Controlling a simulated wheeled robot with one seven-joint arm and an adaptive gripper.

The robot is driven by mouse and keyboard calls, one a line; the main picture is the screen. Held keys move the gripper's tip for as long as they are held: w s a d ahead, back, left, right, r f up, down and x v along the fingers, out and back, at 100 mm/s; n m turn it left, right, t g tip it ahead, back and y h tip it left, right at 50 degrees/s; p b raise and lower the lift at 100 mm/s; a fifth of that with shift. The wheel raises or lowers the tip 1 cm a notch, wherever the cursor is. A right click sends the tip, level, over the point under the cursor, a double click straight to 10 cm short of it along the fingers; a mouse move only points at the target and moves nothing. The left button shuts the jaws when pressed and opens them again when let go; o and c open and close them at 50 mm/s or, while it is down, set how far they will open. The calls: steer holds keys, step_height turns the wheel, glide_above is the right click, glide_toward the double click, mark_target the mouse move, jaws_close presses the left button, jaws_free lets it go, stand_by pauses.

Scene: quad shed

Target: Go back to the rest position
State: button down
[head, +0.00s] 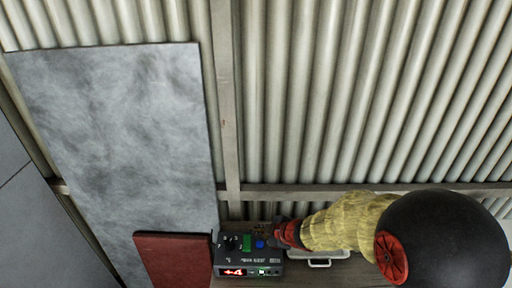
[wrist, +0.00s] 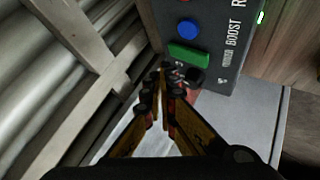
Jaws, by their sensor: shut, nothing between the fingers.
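My gripper (head: 272,233) is at the right end of a dark control box (head: 250,256), low in the head view. In the wrist view my gripper (wrist: 162,72) has its two fingers together at the tips, with nothing held. The fingertips appear close to the box's green button (wrist: 189,54), but I cannot tell whether they touch the box. A blue button (wrist: 188,29) sits beyond the green one. A lit red display (head: 233,272) shows on the box's front in the head view.
A red-brown box or panel (head: 172,258) stands left of the control box. A tall grey sheet (head: 120,140) leans on the corrugated wall (head: 300,90). A pale case with a handle (head: 320,262) lies below my arm. The space before the upper wall is clear.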

steer(key=d+f+h, duration=0.1)
steer(key=d, duration=0.1)
steer(key=d+f+m+h, duration=0.2)
steer(key=d, duration=0.1)
steer(key=shift+s+d, duration=0.35)
steer(key=shift+s, duration=0.05)
steer(key=s+d+r+m+g+h, duration=0.1)
steer(key=s+d+r+m+h, duration=0.15)
steer(key=d, duration=0.35)
steer(key=s+d+r+m+g+h, duration=0.1)
steer(key=s+d+r+m+h, duration=0.15)
steer(key=s+d+m, duration=0.2)
steer(key=s+r+m+y, duration=0.2)
steer(key=s+r+m, duration=0.6)
steer(key=s+r, duration=1.1)
steer(key=shift+s+d+r+t, duration=0.15)
steer(key=shift+d+r+t, duration=0.2)
steer(key=shift+r, duration=0.5)
